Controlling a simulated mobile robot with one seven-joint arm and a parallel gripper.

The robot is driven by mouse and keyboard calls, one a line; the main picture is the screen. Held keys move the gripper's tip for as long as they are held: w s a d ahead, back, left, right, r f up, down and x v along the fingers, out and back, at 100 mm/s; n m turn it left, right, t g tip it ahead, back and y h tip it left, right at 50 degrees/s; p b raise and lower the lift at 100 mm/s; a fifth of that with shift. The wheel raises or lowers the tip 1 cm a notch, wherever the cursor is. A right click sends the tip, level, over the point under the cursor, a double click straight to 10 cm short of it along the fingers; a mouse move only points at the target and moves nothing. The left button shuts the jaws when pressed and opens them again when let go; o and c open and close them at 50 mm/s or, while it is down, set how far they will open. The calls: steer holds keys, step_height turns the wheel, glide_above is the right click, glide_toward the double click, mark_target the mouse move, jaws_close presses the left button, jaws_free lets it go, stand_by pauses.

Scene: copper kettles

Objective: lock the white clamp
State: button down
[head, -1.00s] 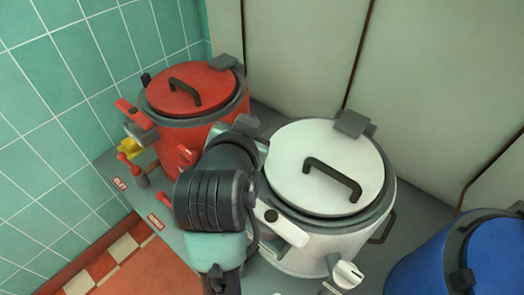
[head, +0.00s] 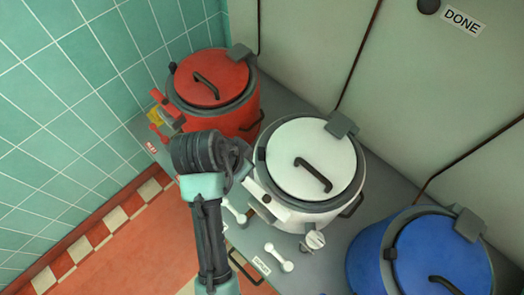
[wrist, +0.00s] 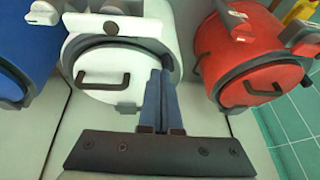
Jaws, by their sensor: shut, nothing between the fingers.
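The white kettle (head: 310,217) stands in the middle of the counter, its lid (head: 320,150) down. The white clamp (head: 276,209) is a pale bar with a dark round pivot on the kettle's left front rim. It lies along the rim, and its left end is close to my arm. In the wrist view the kettle (wrist: 165,35) shows upside down, with the clamp's dark pivot near the top edge. My gripper (wrist: 160,73) is shut and empty, its fingers over the kettle's lid side, apart from the clamp in the picture. My wrist hides the fingers in the head view.
A red kettle (head: 232,118) stands at the back left and a blue kettle (head: 375,262) at the front right. White valve handles (head: 279,257) and a white tap knob (head: 315,240) stick out in front. A DONE sign (head: 462,21) is on the cabinet.

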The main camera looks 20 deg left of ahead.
mark_target(266, 199)
steer(key=shift+s+d+r+g+h+p, duration=0.2)
steer(key=shift+s+d+r+g+p, duration=0.1)
steer(key=shift+s+p, duration=0.25)
steer(key=shift+s+d+r+g+h+p, duration=0.2)
steer(key=shift+s+r+g+p, duration=0.1)
steer(key=shift+s+p, duration=0.2)
steer(key=shift+f, duration=0.1)
steer(key=x, duration=1)
steer(key=shift+p, duration=0.3)
